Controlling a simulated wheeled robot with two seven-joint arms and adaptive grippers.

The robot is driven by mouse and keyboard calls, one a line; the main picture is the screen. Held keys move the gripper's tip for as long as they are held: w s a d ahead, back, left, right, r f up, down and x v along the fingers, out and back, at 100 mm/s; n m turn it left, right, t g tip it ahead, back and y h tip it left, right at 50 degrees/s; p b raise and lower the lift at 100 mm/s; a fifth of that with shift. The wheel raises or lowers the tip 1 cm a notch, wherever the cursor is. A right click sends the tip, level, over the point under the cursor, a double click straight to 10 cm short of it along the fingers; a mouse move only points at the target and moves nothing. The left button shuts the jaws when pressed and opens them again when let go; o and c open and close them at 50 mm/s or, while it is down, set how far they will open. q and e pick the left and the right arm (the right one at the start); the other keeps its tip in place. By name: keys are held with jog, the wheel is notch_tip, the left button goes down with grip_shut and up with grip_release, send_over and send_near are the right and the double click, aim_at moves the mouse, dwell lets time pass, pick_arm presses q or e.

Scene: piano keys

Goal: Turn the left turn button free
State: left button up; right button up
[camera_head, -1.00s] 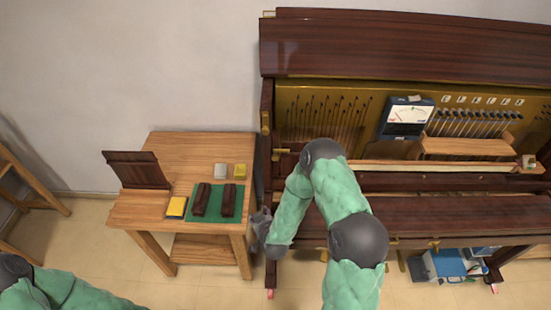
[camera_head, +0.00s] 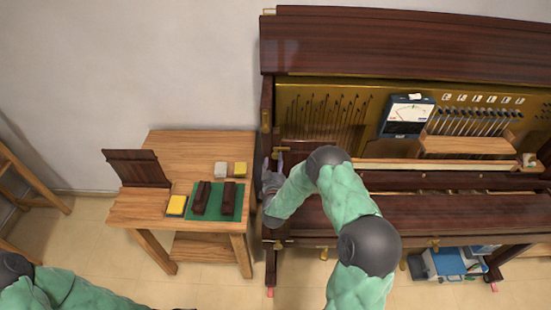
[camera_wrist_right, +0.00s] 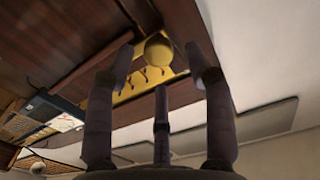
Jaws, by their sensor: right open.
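The upright piano (camera_head: 400,50) stands open at the right in the head view. Small brass fittings sit at its left end: one on the left side post (camera_head: 266,119) and one lower down (camera_head: 282,149). I cannot tell for sure which is the left turn button. My right gripper (camera_head: 273,163) is at the piano's left end, just below these fittings, partly hidden by its arm. In the wrist view its fingers (camera_wrist_right: 161,72) are spread and empty. A rounded brass piece (camera_wrist_right: 158,47) shows beyond and between them, apparently untouched. My left gripper is out of view.
A meter (camera_head: 406,115) and a row of tools (camera_head: 470,122) are on the piano. A blue box (camera_head: 448,263) is underneath.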

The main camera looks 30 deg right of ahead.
aim_at(275, 156)
jog(key=shift+x, duration=1.4)
grip_shut()
jog(key=shift+w, duration=0.1)
